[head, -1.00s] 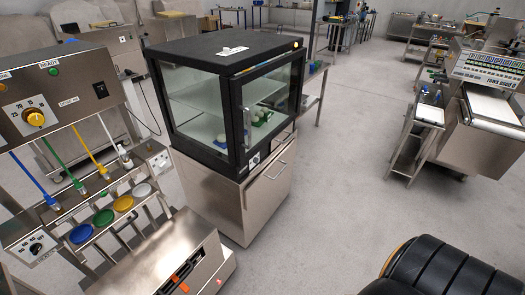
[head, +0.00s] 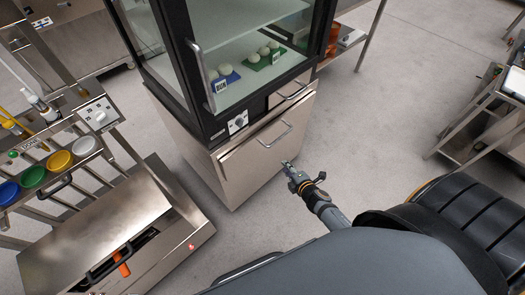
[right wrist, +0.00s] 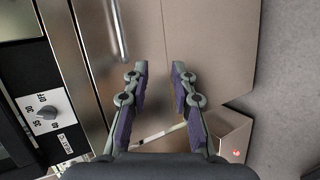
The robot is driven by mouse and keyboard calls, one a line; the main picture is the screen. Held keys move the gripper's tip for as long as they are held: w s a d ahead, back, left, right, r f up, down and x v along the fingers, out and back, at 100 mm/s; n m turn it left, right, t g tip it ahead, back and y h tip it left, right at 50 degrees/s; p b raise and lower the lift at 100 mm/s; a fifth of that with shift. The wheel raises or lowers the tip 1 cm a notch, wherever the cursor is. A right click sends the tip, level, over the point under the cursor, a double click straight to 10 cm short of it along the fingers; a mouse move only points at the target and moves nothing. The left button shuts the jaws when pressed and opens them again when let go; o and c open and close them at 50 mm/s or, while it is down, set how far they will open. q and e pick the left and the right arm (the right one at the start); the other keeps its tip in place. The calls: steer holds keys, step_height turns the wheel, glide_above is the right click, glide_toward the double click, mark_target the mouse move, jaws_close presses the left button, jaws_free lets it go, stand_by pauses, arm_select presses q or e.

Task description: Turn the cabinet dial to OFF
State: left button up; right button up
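My left gripper is not in view.
A bar handle (head: 275,136) sticks out of the cabinet door, and a long handle (head: 201,75) from the glass door. White balls on blue and green trays (head: 266,58) are inside the case. A steel machine (head: 120,235) stands at left.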

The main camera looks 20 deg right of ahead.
steer(key=w+a+r+n+t+y+b, duration=0.3)
steer(key=w+a+r+n+b, duration=0.15)
steer(key=r+n, duration=0.5)
steer(key=n+t+y+b, duration=0.1)
steer(key=n+y+b, duration=0.15)
steer(key=n, duration=0.35)
glide_toward(242, 125)
steer(key=shift+y, duration=0.25)
steer(key=shift+d+p+x, duration=0.2)
steer(key=shift+p+x, duration=1.25)
steer(key=shift+x, duration=1.2)
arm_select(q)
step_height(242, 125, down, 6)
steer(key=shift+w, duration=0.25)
arm_select(e)
steer(key=x, duration=0.3)
steer(key=shift+d, duration=0.1)
steer(key=shift+f, duration=0.1)
steer(key=shift+c, duration=0.4)
